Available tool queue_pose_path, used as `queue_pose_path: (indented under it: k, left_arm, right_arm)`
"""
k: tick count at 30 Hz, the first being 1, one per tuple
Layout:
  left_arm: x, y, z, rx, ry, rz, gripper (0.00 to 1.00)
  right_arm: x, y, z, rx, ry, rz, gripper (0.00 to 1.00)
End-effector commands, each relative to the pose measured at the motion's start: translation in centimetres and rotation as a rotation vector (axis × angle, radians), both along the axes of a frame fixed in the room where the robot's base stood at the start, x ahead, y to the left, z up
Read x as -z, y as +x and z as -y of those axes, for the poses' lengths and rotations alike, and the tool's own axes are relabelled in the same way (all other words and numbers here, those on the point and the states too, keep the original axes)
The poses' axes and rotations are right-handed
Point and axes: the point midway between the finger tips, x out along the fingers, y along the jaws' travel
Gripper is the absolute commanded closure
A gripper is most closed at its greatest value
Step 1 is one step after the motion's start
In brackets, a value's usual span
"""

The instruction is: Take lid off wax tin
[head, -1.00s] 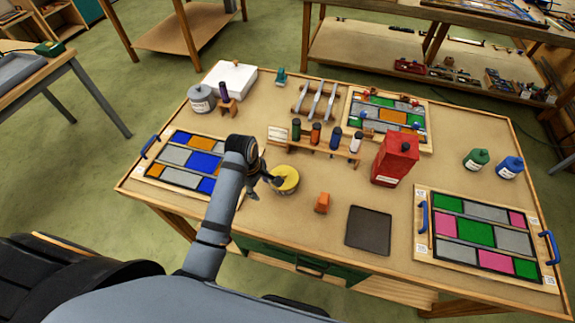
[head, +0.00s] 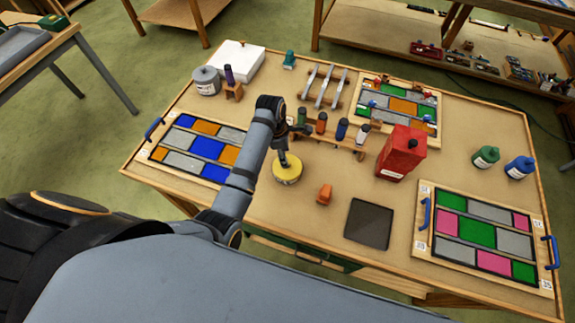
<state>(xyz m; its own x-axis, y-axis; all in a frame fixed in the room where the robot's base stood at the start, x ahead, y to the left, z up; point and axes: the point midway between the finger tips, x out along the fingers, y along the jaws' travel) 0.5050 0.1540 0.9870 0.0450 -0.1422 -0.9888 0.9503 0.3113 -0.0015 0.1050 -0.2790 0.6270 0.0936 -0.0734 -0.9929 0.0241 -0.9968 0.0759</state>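A round, low tin with a yellow top (head: 291,174), which I take to be the wax tin, stands on the workbench near its middle. Where its lid meets its body is too small to make out. My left gripper (head: 295,146) is just above and behind the tin in the picture. Its dark fingers look spread apart, one pointing down over the tin's top and the other out to the right. I see nothing held between them. Whether the lower finger touches the tin, I cannot tell. My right gripper is not in view.
A rack with several small bottles (head: 330,139) stands close behind the gripper. A red can (head: 401,154) is farther right. A leaded panel (head: 198,148) lies left of my arm.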

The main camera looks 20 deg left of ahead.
Motion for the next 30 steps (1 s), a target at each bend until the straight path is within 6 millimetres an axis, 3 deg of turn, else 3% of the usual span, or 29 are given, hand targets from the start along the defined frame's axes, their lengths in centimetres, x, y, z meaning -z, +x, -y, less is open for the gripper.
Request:
queue_pose_path:
  k: [4,9,17,28,30]
  left_arm:
    - [1.8,0.5,0.2,0.001,0.0,-0.005,0.48]
    - [4.3,0.7,0.5,0.0,0.0,-0.003,0.48]
    - [4.8,0.7,0.5,0.0,0.001,-0.001,0.48]
    - [4.7,0.7,0.5,0.0,0.001,-0.001,0.98]
    - [4.7,0.7,0.5,0.0,0.001,-0.001,1.0]
  right_arm:
    - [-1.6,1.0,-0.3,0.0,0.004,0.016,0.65]
    - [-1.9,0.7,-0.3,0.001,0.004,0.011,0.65]
    - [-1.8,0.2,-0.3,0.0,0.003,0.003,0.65]
    - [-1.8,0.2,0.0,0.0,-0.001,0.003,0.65]
    - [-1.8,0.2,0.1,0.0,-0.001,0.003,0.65]
